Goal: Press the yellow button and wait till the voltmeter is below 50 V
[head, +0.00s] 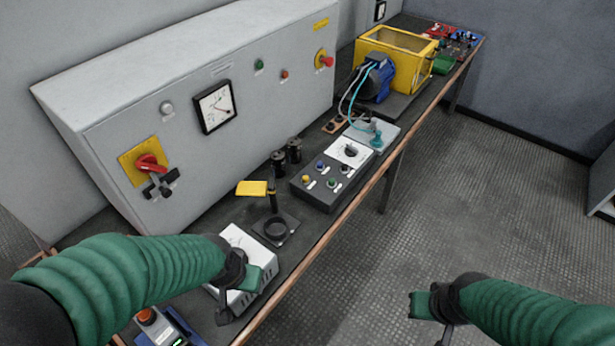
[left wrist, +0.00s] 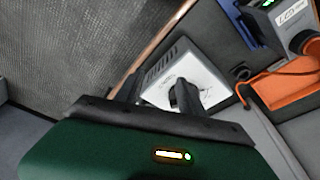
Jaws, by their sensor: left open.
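A black control box (head: 318,198) on the bench carries a small yellow button (head: 305,179), along with other small coloured buttons or knobs. A white dial plate (head: 350,152) is at its far end. A square white-faced gauge with a needle (head: 214,106) is on the grey cabinet; its reading is too small to tell. My left gripper (head: 240,292) is open and empty over the white vented box (head: 243,240), nearer than the control box. The vented box also shows beyond its fingers in the left wrist view (left wrist: 205,75). My right gripper (head: 432,315) is over the floor, away from the bench.
Black cylinders (head: 286,155) stand behind. A red rotary switch (head: 150,165) is on the cabinet. A blue motor (head: 378,82) and yellow frame (head: 405,60) are farther along.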

